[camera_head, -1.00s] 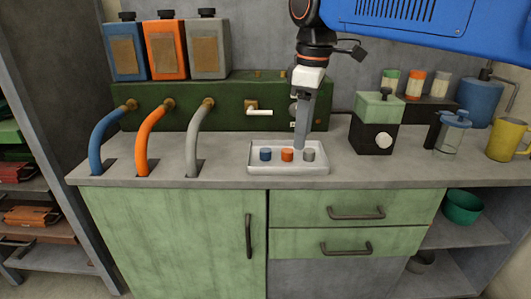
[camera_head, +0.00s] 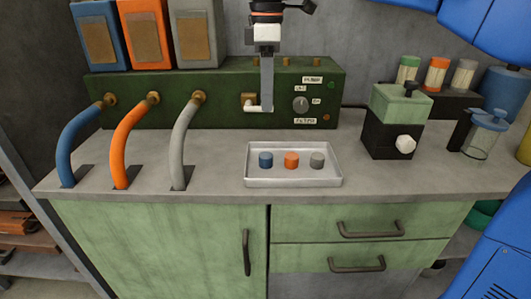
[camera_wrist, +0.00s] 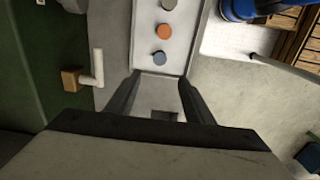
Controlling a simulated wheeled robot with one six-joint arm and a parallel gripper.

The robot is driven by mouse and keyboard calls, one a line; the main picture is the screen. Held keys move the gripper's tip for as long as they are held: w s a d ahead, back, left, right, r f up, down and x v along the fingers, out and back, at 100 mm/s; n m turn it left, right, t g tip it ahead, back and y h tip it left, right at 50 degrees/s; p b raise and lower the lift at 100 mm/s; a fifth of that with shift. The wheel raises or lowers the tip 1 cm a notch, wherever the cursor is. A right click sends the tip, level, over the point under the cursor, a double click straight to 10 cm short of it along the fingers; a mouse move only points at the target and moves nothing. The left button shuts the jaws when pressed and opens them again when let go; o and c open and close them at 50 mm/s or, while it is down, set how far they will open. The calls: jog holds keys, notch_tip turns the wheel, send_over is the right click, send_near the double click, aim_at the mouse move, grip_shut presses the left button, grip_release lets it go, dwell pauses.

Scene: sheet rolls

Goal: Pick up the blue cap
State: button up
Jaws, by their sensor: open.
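The blue cap (camera_head: 266,159) is a small upright cylinder at the left end of a row of caps in a shallow white tray (camera_head: 292,182). It also shows in the wrist view (camera_wrist: 159,58), just past my fingertips. The orange cap (camera_head: 291,160) and grey cap (camera_head: 317,160) stand to its right. My gripper (camera_head: 267,107) hangs pointing down, behind and above the blue cap in the head view. In the wrist view my gripper (camera_wrist: 160,78) is open with nothing between its fingers.
A green machine (camera_head: 215,112) with a white lever (camera_head: 258,108) stands behind the tray, close to my gripper. Blue, orange and grey hoses (camera_head: 183,140) curve down at the left. A green-and-black box (camera_head: 394,130) stands right of the tray. Counter in front is clear.

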aim_at(266, 155)
notch_tip(266, 155, down, 17)
jog(key=shift+a, duration=0.1)
dwell(0.7)
jog(key=c, duration=1)
